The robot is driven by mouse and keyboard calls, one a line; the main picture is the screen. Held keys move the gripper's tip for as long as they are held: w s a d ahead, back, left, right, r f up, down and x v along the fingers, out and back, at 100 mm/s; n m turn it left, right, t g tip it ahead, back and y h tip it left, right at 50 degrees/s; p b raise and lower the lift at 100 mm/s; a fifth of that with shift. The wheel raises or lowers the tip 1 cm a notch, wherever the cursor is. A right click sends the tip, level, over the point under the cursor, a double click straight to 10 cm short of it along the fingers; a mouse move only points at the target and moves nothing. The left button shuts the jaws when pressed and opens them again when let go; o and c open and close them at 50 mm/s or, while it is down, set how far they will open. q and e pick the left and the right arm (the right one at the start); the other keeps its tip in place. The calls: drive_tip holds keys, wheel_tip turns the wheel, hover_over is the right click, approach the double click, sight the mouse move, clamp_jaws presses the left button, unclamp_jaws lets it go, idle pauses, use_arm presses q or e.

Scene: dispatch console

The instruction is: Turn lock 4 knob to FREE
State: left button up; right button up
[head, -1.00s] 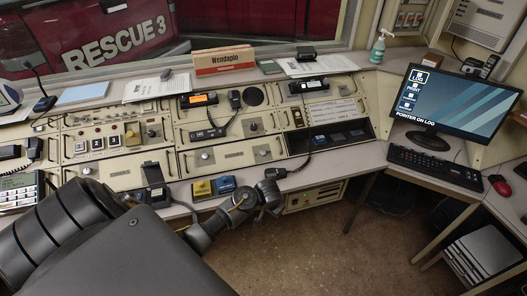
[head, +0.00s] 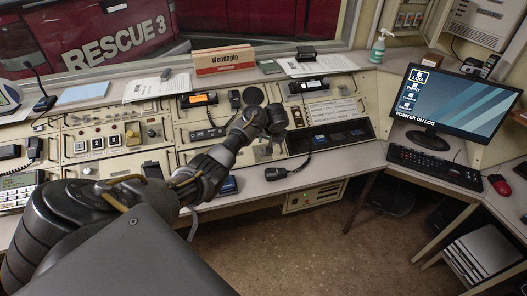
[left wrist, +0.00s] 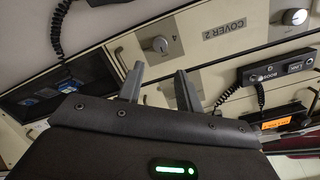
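My left gripper (head: 268,122) is above the middle of the console in the head view. In the left wrist view its two fingers (left wrist: 158,84) are apart with nothing between them. A silver round knob (left wrist: 160,44) sits on a cream panel marked COVER 2 (left wrist: 222,34), just beyond the fingertips and apart from them. A second silver knob (left wrist: 295,16) is at the panel's other end. The small markings beside the knobs are too small to read, so I cannot tell which one is lock 4. My right gripper is not in view.
A dark recessed tray with screens (head: 330,137) is right of the gripper. A monitor (head: 450,102) and keyboard (head: 437,167) stand further right.

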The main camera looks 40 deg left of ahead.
sight(264, 152)
use_arm(q)
drive_tip(key=b+x, duration=0.2)
drive_tip(key=x, duration=0.8)
drive_tip(key=shift+a+f+b, duration=0.15)
drive_tip(key=shift+f+b, duration=0.2)
drive_tip(key=c, duration=0.7)
drive_tip(key=shift+c, duration=0.2)
drive_tip(key=m, duration=0.4)
drive_tip(key=shift+w+m, duration=0.15)
drive_tip(key=shift+m, duration=0.15)
drive_tip(key=m, duration=0.4)
drive_tip(key=shift+g+y+b, duration=0.3)
drive_tip(key=shift+y, duration=0.1)
drive_tip(key=m, duration=0.4)
drive_tip(key=shift+d+m+y, duration=0.2)
drive_tip(key=shift+m+y, duration=0.1)
drive_tip(key=shift+m, duration=0.1)
drive_tip(key=shift+m+b, duration=0.35)
drive_tip(key=shift+m, duration=1.65)
